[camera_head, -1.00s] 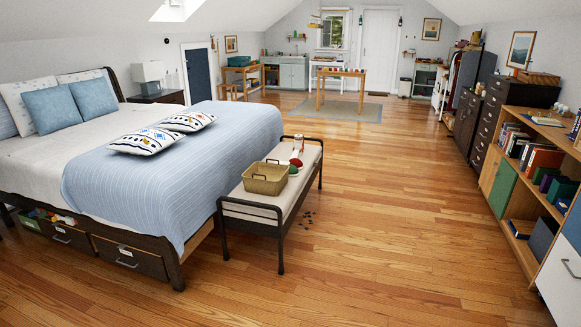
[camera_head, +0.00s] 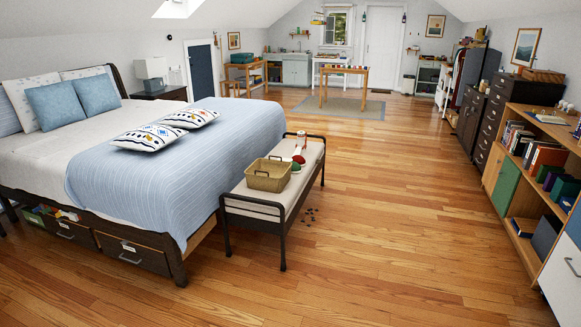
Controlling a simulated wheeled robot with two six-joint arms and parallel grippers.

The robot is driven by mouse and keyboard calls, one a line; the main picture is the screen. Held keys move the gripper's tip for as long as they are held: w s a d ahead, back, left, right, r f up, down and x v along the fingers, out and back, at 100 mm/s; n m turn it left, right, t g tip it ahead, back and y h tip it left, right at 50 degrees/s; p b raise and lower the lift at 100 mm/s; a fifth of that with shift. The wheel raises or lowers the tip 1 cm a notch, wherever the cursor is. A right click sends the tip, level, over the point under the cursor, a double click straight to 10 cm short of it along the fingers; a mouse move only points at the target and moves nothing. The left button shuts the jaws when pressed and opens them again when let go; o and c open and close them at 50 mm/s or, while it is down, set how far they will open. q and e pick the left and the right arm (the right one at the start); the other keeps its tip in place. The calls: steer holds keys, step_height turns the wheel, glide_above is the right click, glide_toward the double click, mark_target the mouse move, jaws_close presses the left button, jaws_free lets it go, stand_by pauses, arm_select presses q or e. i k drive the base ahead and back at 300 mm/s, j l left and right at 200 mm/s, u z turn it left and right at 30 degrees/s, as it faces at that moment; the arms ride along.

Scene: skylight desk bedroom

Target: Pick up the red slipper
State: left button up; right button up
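A small red item (camera_head: 299,159), possibly the red slipper, lies on the bench (camera_head: 262,208) at the foot of the bed. It is too small to tell its shape for certain. A small green item lies just in front of it, beside the basket (camera_head: 268,178), and a pale upright object stands behind it. Neither of my grippers shows in the head view.
The bed (camera_head: 180,190) fills the left side, close along the bench. Small dark bits (camera_head: 309,213) lie on the floor right of the bench. A bookshelf (camera_head: 519,180) and cabinets line the right wall. The wooden floor between is otherwise open. A table (camera_head: 344,70) stands far back.

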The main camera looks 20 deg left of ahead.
mark_target(300, 159)
steer(key=i, duration=2.9)
steer(key=i+l, duration=0.1)
steer(key=i, duration=1)
steer(key=i+l+u, duration=0.1)
steer(key=i, duration=0.5)
